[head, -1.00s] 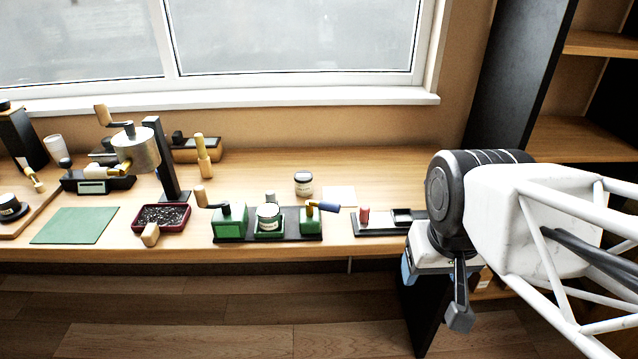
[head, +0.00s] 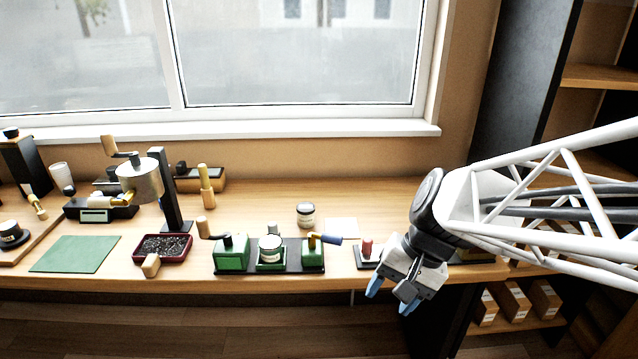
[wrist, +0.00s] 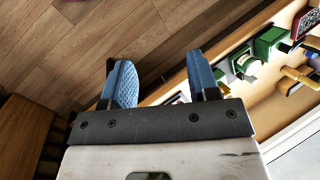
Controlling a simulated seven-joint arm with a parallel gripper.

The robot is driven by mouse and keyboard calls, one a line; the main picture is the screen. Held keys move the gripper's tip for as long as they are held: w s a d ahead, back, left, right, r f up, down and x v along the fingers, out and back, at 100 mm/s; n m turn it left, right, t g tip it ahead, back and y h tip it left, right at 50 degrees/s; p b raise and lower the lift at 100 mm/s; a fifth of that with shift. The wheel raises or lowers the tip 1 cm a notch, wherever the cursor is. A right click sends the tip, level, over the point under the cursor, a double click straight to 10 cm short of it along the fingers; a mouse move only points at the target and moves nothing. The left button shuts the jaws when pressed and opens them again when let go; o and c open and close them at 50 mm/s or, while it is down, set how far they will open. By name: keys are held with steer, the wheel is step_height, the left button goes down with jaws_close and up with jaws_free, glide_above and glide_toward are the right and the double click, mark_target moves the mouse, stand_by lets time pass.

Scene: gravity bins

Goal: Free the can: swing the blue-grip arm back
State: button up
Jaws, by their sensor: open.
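The can (head: 270,249), a small white-labelled can, sits on the middle of a dark base between two green blocks. The blue-grip arm (head: 328,239) is on the right green block (head: 313,258); its blue grip points right, its yellow part lies over the block. The wrist view also shows the can (wrist: 248,64), partly cut by perspective. My gripper (head: 388,294) is open and empty, in front of the bench edge, right of and below the blue grip, apart from it.
A small black fixture with a red peg (head: 367,247) stands between the green blocks and my gripper. A jar (head: 306,214) and a white card (head: 342,228) lie behind. A dark red tray (head: 162,248) and crank stand (head: 172,190) are left. Open floor lies in front of the bench.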

steer(key=w+a+f+m+g+y, duration=0.1)
steer(key=w+a+f+m+y, duration=0.25)
steer(key=w, duration=0.35)
steer(key=m+t+y, duration=0.7)
steer(key=m+y, duration=0.2)
steer(key=m, duration=0.2)
glide_toward(333, 240)
steer(key=x, duration=0.2)
steer(key=shift+a+f, duration=0.15)
steer(key=shift+a, duration=0.15)
steer(key=shift+w+d+f+m+t, duration=0.25)
steer(key=shift+w+f+m+t, duration=0.1)
steer(key=shift+w+t, duration=0.15)
steer(key=shift+s, duration=0.1)
steer(key=shift+a, duration=0.1)
steer(key=shift+x, duration=3.85)
jaws_close()
